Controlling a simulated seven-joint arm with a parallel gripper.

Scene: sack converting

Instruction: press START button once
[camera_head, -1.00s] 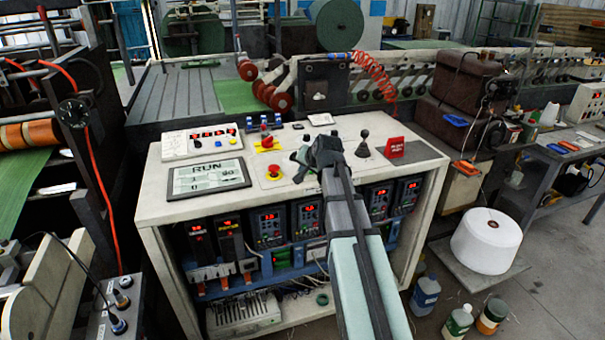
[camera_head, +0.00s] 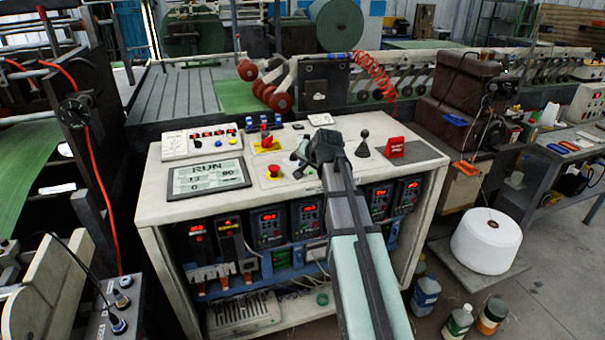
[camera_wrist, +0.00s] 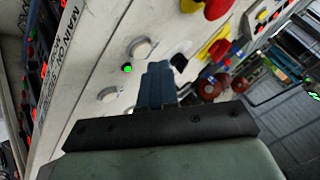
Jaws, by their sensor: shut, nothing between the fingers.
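The white control console (camera_head: 235,205) stands in the middle of the head view. Its screen (camera_head: 208,176) reads RUN. In the wrist view my shut, empty blue fingers (camera_wrist: 158,72) point at the console top. A small lit green button (camera_wrist: 127,68) shows just left of the fingertips, between two round pale knobs. I cannot read a START label, and cannot tell whether the fingers touch the surface.
A black lever (camera_head: 363,146) and a red sign block (camera_head: 396,148) stand right of my gripper. A red-handled switch on yellow (camera_head: 266,142) stands behind the mushroom button. A white roll (camera_head: 486,240) and bottles are on the right.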

